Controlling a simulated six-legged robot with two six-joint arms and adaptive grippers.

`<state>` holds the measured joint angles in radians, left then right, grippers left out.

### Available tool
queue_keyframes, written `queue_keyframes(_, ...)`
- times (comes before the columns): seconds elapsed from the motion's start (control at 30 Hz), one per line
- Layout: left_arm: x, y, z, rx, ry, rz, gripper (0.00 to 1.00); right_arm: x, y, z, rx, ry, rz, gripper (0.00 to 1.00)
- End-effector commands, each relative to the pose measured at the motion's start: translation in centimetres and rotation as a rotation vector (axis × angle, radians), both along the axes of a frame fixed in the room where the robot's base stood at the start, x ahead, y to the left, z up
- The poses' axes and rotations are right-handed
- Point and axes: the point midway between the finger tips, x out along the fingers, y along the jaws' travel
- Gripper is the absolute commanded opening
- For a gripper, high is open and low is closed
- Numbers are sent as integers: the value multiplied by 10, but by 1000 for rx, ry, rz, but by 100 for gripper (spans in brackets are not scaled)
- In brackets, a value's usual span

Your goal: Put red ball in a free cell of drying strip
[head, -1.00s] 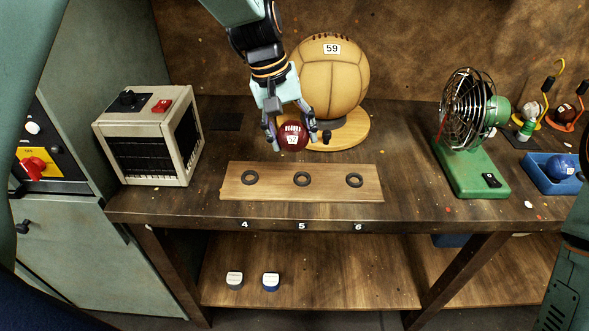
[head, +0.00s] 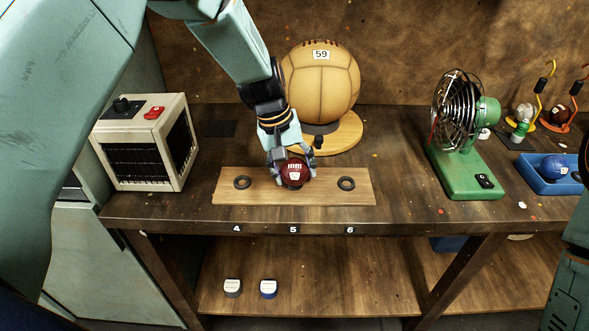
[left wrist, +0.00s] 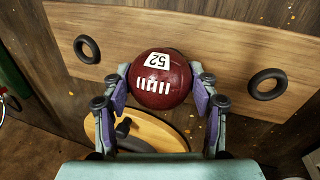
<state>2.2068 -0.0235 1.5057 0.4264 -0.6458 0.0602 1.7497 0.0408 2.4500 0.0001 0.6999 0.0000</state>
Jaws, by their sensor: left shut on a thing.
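The dark red ball (head: 295,173) has a white label and white stitching. My left gripper (head: 292,176) is shut on it, with fingers on both sides. The ball is over the middle cell of the wooden drying strip (head: 325,192); whether it touches the ring cannot be told. The left wrist view shows the ball (left wrist: 160,79), marked 52, between my left fingertips (left wrist: 160,88), hiding most of the middle ring. The strip's left ring (head: 242,183) and right ring (head: 346,184) are empty. Numbers 4, 5 and 6 mark the table edge below. My right gripper is not in view.
A large tan ball (head: 322,80) marked 59 stands on a round wooden base behind the strip. A beige heater (head: 147,142) is at left. A green fan (head: 465,140) and a blue tray (head: 541,181) with a blue ball (head: 554,167) are at right.

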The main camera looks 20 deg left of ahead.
Motion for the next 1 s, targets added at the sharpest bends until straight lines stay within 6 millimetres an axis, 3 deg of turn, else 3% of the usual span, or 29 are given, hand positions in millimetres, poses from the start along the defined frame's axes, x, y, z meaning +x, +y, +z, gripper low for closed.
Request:
queue_keyframes(0.13,1,0,1,0,-2,1,24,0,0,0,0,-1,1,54)
queue_keyframes(0.17,0,0,1,0,-1,0,62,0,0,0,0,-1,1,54)
queue_keyframes(0.4,0,0,1,0,-1,-1,82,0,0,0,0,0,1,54)
queue_keyframes(0.77,0,1,5,0,-2,1,82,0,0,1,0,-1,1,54)
queue_keyframes(1.0,-2,9,42,-1,-5,0,82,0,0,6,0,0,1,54)
